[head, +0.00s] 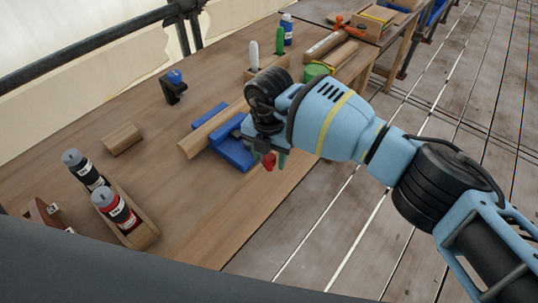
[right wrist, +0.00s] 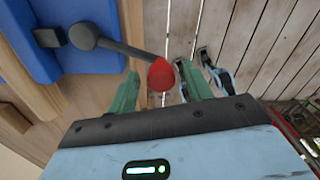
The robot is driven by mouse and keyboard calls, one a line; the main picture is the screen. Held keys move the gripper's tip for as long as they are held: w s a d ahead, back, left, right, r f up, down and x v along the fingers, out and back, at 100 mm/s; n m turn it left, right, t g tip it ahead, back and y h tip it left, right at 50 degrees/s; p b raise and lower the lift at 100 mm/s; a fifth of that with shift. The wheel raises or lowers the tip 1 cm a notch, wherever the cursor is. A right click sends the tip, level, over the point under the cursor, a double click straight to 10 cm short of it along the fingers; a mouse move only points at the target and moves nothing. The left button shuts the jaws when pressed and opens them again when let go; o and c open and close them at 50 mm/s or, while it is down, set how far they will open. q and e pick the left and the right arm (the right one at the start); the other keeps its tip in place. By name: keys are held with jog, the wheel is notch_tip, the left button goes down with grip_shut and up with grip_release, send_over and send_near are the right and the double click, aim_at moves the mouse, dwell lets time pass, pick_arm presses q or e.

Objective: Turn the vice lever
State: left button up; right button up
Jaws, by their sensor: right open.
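The blue vice (head: 232,153) stands at the workbench's front edge with a wooden bar (head: 200,138) across it. It also shows at upper left in the right wrist view (right wrist: 75,22). Its dark lever (right wrist: 122,47) ends in a red knob (right wrist: 161,75), which shows small in the head view (head: 268,162). My right gripper (right wrist: 161,84) is open, its green fingers on either side of the red knob with gaps showing. In the head view my right gripper (head: 274,162) is beside the vice and hides part of it. My left gripper is not in view.
The workbench (head: 220,215) holds a wooden rack with a red-labelled bottle (head: 115,208), a dark bottle (head: 82,168), a wooden block (head: 123,139) and a black stand with a blue top (head: 173,86). A green can (head: 317,70) is behind my wrist. Plank floor (head: 330,230) lies right.

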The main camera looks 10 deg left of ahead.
notch_tip(320, 180, up, 8)
jog(key=shift+f, duration=0.25)
dwell(0.5)
